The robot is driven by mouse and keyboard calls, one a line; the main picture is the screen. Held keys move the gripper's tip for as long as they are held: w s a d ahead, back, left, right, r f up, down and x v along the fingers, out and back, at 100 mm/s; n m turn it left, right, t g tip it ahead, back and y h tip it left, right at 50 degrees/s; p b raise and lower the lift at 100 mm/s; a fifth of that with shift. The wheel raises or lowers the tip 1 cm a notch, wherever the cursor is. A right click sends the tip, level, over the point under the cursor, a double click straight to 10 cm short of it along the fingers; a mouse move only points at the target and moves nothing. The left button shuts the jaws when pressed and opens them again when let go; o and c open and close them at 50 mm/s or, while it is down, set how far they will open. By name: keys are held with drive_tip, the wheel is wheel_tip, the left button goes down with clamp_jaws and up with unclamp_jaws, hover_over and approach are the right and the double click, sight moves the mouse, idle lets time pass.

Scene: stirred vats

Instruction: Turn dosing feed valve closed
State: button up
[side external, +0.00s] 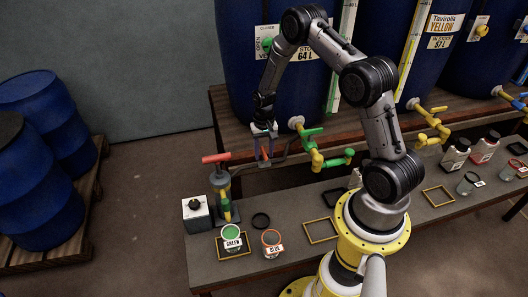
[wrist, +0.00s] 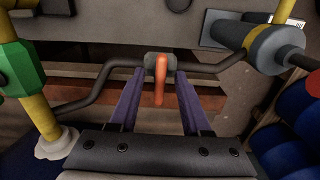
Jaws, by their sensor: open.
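The dosing feed valve is a small grey body (wrist: 152,64) on a thin dark pipe, with an orange-red lever (wrist: 160,85). In the wrist view the lever points down the picture, across the line of the pipe. My gripper (wrist: 158,82) is open, with one purple finger on each side of the lever; there are gaps between lever and fingers. In the side view my gripper (side external: 265,153) hangs down at the pipe in front of the vat, and the orange lever (side external: 264,153) shows small between the fingers. The valve body is partly hidden there.
The pipe (side external: 290,160) runs from the yellow-and-green vat tap (side external: 311,155) to the dosing pump with a red T-handle (side external: 216,158). The wooden shelf edge is close behind.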

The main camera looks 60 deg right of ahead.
sight(264, 152)
wheel_tip(264, 152, up, 14)
idle(0.5)
drive_tip(key=shift+f, duration=0.1)
